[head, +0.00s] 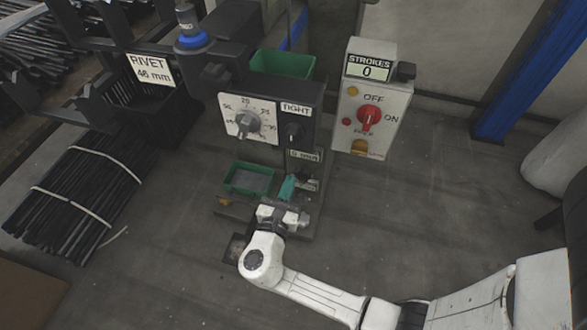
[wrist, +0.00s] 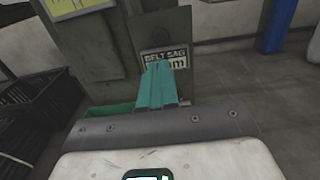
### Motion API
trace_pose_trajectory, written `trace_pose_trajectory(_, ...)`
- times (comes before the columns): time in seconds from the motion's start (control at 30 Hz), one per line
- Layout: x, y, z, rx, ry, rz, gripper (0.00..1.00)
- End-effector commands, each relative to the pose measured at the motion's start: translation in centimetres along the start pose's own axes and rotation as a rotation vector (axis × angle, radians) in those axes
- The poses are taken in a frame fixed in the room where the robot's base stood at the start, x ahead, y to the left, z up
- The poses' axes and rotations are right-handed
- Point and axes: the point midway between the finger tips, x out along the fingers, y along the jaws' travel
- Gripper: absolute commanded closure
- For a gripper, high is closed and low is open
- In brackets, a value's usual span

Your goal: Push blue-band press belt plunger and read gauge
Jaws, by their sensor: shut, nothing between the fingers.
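The press with the blue band (head: 191,40) stands at the back, its dark body carrying a white dial (head: 247,118) and a TIGHT label (head: 296,109). Low on it is the belt gauge (head: 303,155), where "0 mm" seems to show. In the wrist view the BELT SAG gauge (wrist: 166,57) is partly covered by my fingers, so its number is hidden. My gripper (head: 290,179) has teal fingers, shut and empty, pointing at the press's lower front just under the gauge. The fingers also show in the wrist view (wrist: 160,68). I cannot make out the plunger or whether the fingers touch it.
A control box (head: 372,105) reading STROKES 0, with a red switch (head: 369,117), stands to the right. A green tray (head: 249,179) sits left of my gripper. Bundled black rods (head: 75,195) lie at left. The floor to the right is clear before a blue post (head: 520,75).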

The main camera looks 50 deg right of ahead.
Motion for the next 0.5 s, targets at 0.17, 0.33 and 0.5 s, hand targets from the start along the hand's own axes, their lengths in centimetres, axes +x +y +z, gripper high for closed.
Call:
trace_pose_trajectory(0.17, -1.5, 0.0, 0.0, 0.000, -0.001, 0.001, 1.00)
trace_pose_trajectory(0.33, -1.7, 0.0, 0.0, 0.000, -0.001, 0.000, 1.00)
trace_pose_trajectory(0.5, -1.7, 0.0, 0.0, 0.000, -0.001, 0.000, 1.00)
